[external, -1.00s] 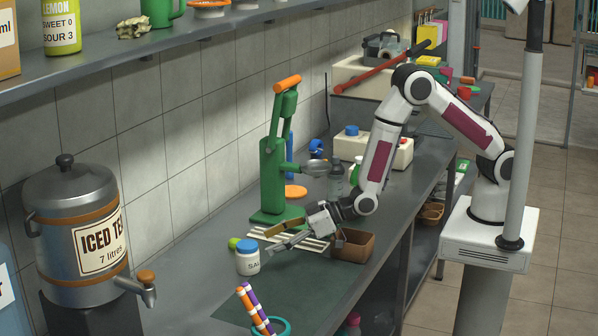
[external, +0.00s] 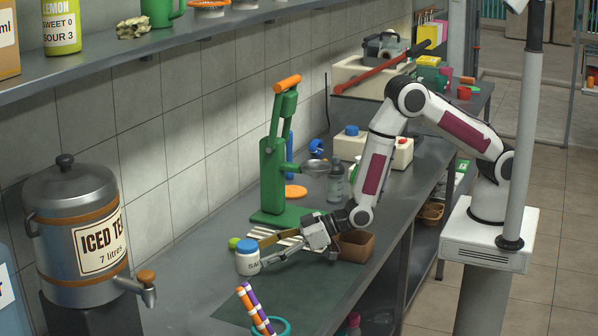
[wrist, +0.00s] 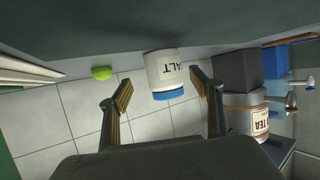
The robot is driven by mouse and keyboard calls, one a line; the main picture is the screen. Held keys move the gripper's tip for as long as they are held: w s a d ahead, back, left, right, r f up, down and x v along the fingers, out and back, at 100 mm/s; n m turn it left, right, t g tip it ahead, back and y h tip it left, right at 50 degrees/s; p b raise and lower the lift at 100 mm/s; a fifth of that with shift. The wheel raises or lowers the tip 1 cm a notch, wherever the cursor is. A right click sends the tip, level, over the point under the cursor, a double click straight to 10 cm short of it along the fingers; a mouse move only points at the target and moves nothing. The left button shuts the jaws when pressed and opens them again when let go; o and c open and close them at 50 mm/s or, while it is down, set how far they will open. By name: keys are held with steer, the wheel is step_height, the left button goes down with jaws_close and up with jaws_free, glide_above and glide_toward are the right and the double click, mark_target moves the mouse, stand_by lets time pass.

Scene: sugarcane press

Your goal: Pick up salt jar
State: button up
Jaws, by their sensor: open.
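The salt jar (external: 247,257) is white with a blue lid and stands upright on the counter, left of my gripper. In the wrist view the jar (wrist: 164,71) appears upside down, ahead of and between my two fingers. My gripper (external: 258,251) is low over the counter with its fingers spread toward the jar. In the wrist view my gripper (wrist: 160,92) is open and empty, with a gap to the jar on each side. In the external view I cannot tell whether the near finger touches the jar.
A lime-green round thing (external: 234,242) lies just behind the jar. The green press (external: 272,180) stands behind my gripper. A brown box (external: 357,244) is to its right, striped straws (external: 256,309) in front. The iced tea dispenser (external: 80,230) stands at left.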

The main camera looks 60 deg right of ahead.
mark_target(255, 256)
steer(key=shift+w+a+f, duration=0.15)
steer(key=shift+w+a, duration=0.05)
steer(key=shift+w, duration=0.15)
steer(key=shift+w+a+f, duration=0.2)
steer(key=shift+w+a, duration=0.35)
steer(key=shift+w+a+f, duration=0.15)
steer(key=shift+w+a, duration=0.35)
steer(key=shift+w, duration=0.05)
steer(key=shift+x, duration=1.1)
steer(key=shift+c, duration=0.3)
steer(key=c, duration=1.3)
